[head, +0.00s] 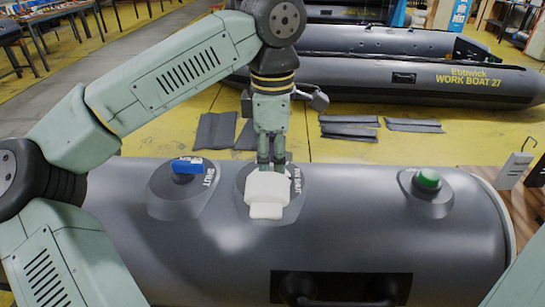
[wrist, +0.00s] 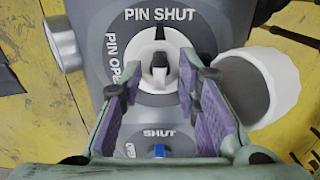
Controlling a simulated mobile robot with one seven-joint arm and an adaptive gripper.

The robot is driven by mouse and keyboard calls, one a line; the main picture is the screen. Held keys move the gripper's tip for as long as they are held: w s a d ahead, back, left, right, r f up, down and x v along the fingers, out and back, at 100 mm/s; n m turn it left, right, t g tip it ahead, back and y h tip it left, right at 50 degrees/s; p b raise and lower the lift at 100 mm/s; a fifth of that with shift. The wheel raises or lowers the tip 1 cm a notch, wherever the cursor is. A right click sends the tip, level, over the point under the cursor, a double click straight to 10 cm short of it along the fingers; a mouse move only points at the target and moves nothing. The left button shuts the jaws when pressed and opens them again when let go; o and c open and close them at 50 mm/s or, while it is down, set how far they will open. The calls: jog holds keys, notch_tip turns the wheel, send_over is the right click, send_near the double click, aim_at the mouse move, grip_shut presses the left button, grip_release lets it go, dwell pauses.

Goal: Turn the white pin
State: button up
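The valve (wrist: 120,45) in the middle of the dark grey tube has PIN SHUT and PIN OPEN lettering. In the head view my gripper (head: 270,165) points down over this valve, hiding the pin. A white cap (head: 267,190) sits at the valve's near side; it also shows in the wrist view (wrist: 283,88).
A valve with a blue lever (head: 187,165) marked SHUT stands left on the tube (head: 350,230); the lever also shows in the wrist view (wrist: 158,151). A green knob (head: 429,178) stands right. A dark handle (head: 340,288) is in front. Another boat (head: 420,80) lies behind.

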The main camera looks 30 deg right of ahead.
grip_shut()
jog(key=shift+n, duration=0.4)
jog(key=n+b, duration=0.1)
jog(key=n, duration=0.1)
jog(key=shift+w+n, duration=0.1)
jog(key=shift+n, duration=0.3)
jog(key=n, duration=0.3)
jog(key=shift+w+n+b, duration=0.1)
jog(key=shift+n+b, duration=0.3)
jog(key=n, duration=0.5)
jog(key=shift+b, duration=0.35)
jog(key=n, duration=0.5)
jog(key=shift+w, duration=0.1)
jog(key=shift+n, duration=0.4)
grip_release()
jog(key=shift+r, duration=0.1)
